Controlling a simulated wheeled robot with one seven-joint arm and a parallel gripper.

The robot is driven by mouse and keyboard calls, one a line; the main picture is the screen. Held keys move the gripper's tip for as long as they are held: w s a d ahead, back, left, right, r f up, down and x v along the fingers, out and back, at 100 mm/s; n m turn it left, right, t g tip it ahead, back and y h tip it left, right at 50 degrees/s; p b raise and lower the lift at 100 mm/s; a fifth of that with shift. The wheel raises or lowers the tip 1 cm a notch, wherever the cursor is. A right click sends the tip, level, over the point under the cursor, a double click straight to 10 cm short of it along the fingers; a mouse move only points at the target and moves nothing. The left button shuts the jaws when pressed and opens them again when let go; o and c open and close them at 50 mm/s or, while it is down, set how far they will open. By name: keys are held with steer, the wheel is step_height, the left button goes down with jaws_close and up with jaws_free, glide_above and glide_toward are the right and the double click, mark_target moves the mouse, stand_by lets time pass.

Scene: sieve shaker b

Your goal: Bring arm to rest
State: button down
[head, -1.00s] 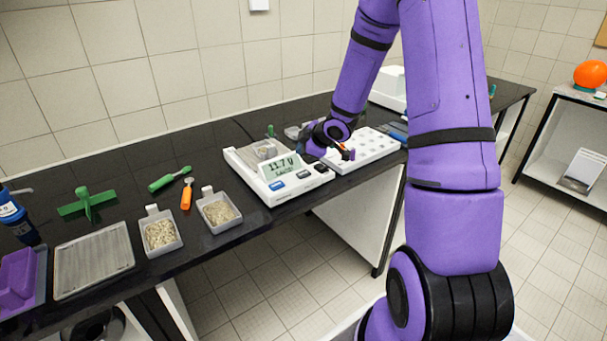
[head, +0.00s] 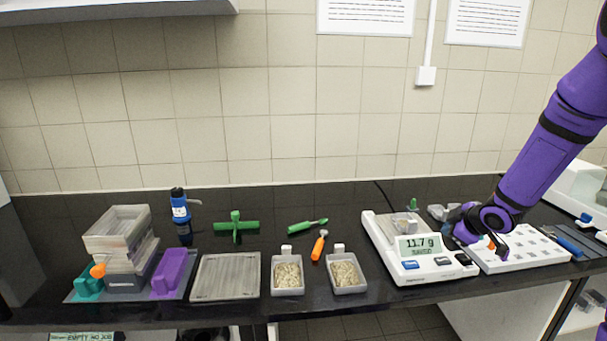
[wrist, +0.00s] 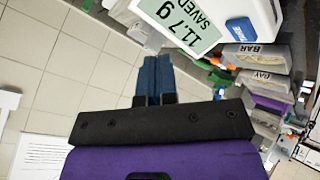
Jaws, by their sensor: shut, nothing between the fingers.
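My purple arm (head: 555,140) comes down from the upper right in the head view. In the wrist view the two dark blue fingers of my gripper (wrist: 153,72) lie side by side, shut and empty. The fingertips are hard to make out in the head view. The balance (head: 432,268) shows 11.7 g and a "saved" line; its display (wrist: 180,22) also shows close by in the wrist view.
The white tray (head: 530,255) and the balance stand close under my arm. Two sample pans (head: 288,290) (head: 347,288), an orange-handled tool (head: 318,246), green tools (head: 236,228) and a flat grey tray (head: 225,290) lie left. Stacked sieves (head: 118,225) stand far left.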

steer(key=s+a+r+m+g+h, duration=0.1)
steer(key=s+a+r+m+h, duration=0.15)
steer(key=s+r, duration=0.5)
steer(key=s+a+r+m+h, duration=0.2)
steer(key=s+a+r+m, duration=0.15)
steer(key=r, duration=0.75)
steer(key=s+a+r+m+g+y, duration=0.1)
steer(key=s+a+r, duration=0.1)
steer(key=s, duration=0.5)
steer(key=s+a+r+m+y, duration=0.1)
steer(key=s+a, duration=0.3)
steer(key=s, duration=0.4)
steer(key=s+a+r+m+g+y, duration=0.1)
steer(key=s+a+r+m, duration=0.2)
steer(key=s, duration=0.5)
steer(key=shift+g, duration=0.3)
steer(key=shift+w, duration=0.1)
